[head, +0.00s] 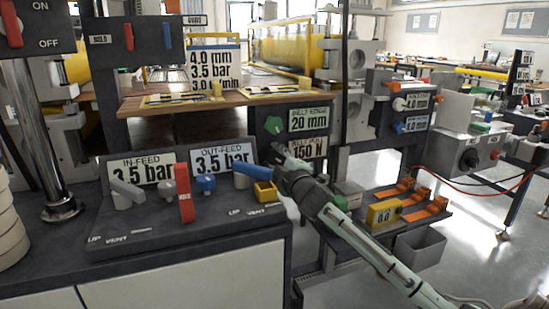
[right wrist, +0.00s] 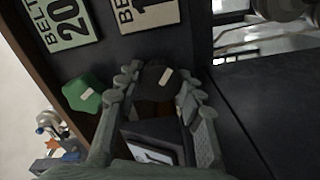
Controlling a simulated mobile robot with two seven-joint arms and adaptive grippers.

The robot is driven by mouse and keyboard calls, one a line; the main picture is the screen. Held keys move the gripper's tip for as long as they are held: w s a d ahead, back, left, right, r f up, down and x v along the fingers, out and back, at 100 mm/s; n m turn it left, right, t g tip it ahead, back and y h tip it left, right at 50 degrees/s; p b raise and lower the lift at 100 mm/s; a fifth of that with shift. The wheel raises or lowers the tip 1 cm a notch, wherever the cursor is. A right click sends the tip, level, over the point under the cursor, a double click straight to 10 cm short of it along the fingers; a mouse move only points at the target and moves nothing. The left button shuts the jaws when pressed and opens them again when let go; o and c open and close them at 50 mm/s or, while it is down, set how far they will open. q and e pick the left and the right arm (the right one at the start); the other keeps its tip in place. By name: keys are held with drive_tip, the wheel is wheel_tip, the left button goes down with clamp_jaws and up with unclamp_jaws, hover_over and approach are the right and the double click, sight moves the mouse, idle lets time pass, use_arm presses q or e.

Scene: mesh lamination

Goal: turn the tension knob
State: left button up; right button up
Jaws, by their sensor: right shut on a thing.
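The tension knob (right wrist: 151,84) is dark with a short white mark and sits on the dark panel beside the BELT label that starts with 1. My right gripper (head: 278,156) reaches the panel just left of the 150 N label (head: 307,149). In the right wrist view its two fingers (right wrist: 157,88) lie on either side of the dark knob, shut on it. In the head view the gripper mostly hides this knob. My left gripper is not in view.
A green knob (head: 273,125) sits just above, beside the 20 mm label (head: 309,120). The sloped control box (head: 145,232) with levers and a blue knob (head: 205,184) stands to the left. A yellow box (head: 384,212) and orange holders (head: 424,206) lie on a shelf to the right.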

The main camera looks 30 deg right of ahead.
drive_tip(key=o, duration=1.2)
drive_tip(key=v, duration=1.2)
